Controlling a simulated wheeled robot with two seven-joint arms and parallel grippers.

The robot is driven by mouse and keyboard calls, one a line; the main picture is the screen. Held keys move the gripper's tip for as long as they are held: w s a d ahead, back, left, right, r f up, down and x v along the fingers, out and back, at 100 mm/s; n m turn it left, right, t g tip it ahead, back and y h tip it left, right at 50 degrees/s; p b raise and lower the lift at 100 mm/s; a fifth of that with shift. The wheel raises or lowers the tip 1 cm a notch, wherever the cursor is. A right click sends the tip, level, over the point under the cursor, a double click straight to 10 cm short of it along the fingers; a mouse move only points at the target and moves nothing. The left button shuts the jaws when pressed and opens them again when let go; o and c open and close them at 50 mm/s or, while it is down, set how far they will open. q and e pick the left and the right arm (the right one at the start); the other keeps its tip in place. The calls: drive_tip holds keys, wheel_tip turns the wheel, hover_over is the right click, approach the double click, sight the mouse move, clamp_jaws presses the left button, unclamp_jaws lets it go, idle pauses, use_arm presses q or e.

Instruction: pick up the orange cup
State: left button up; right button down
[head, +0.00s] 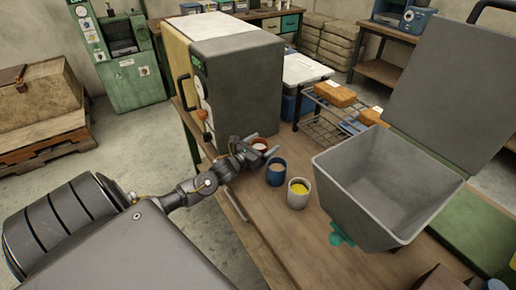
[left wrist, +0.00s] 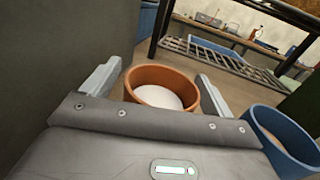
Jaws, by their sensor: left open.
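The orange cup (head: 260,142) stands on the wooden table beside the grey machine, partly hidden by my left gripper in the head view. My left gripper (head: 263,147) is open at the cup, with its fingers pointing away from me. In the left wrist view the orange cup (left wrist: 183,76) sits between the two spread fingers, with pale contents inside. A small gap shows beside its rim, and its lower part is hidden by the gripper body. I cannot tell whether a finger touches it. My right gripper is not in view.
A blue cup (head: 276,173) stands close to the right of the orange one, and a white cup (head: 298,194) with yellow contents is nearer. The grey machine (head: 245,85) rises behind left. A large grey hopper (head: 375,200) and a wire rack (head: 318,112) stand right.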

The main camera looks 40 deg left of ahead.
use_arm(q)
drive_tip(key=shift+c, duration=0.4)
drive_tip(key=c, duration=1)
drive_tip(key=shift+r, duration=0.15)
drive_tip(key=shift+r, duration=0.25)
wheel_tip(320, 180, up, 2)
drive_tip(key=shift+r, duration=0.15)
drive_tip(key=s+r, duration=0.1)
drive_tip(key=r, duration=0.1)
drive_tip(key=s+r, duration=0.1)
drive_tip(key=s, duration=0.1)
drive_tip(key=s+r+b, duration=0.1)
drive_tip(key=s+r, duration=0.1)
drive_tip(key=shift+a+r, duration=0.25)
drive_tip(key=shift+r, duration=0.05)
drive_tip(key=s+r, duration=0.1)
drive_tip(key=s, duration=0.2)
drive_tip(key=s+r, duration=0.2)
drive_tip(key=s, duration=0.1)
drive_tip(key=s+r+b, duration=0.1)
drive_tip(key=s, duration=0.2)
drive_tip(key=shift+a+r, duration=0.15)
drive_tip(key=shift+a, duration=0.25)
